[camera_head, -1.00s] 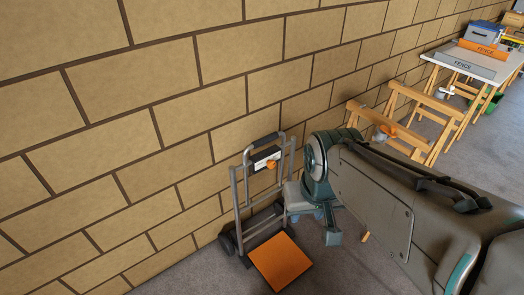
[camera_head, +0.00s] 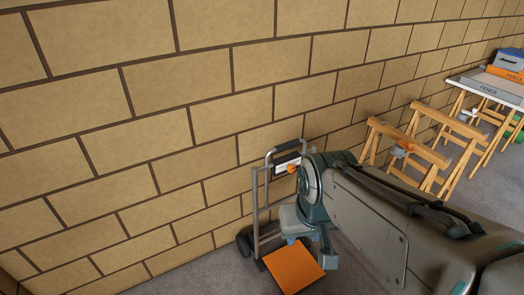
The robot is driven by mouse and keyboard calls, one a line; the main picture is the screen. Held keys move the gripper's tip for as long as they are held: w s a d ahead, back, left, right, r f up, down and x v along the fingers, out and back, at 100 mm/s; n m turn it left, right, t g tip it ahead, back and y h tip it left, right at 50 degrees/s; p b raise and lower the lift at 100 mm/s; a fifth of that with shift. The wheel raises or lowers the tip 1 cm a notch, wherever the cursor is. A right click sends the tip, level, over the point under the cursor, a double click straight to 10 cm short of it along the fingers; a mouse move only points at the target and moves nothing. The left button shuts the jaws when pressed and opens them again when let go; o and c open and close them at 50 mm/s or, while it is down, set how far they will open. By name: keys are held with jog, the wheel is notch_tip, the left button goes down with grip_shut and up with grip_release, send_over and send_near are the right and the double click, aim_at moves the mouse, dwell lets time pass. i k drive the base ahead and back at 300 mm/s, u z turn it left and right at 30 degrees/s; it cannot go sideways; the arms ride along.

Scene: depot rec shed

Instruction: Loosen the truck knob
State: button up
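The hand truck (camera_head: 256,214) stands against the block wall, with a grey tube frame, dark wheels and an orange toe plate (camera_head: 293,270) on the floor. Its orange knob (camera_head: 291,169) sits on a pale plate with a dark strip near the top, below the black handle grip. My arm comes in from the right and hides the right side of the frame. My gripper (camera_head: 294,238) appears below the knob in the picture, in front of the frame and above the toe plate. It looks apart from the knob. Its fingers are too small and partly hidden to judge.
Wooden sawhorses (camera_head: 404,150) with an orange knob stand along the wall to the right. A table (camera_head: 488,89) behind them carries an orange box and a blue-grey case. The floor left of the truck is clear.

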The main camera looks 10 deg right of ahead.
aim_at(290, 168)
jog(key=u, duration=0.05)
jog(key=i, duration=0.95)
jog(key=z, duration=0.55)
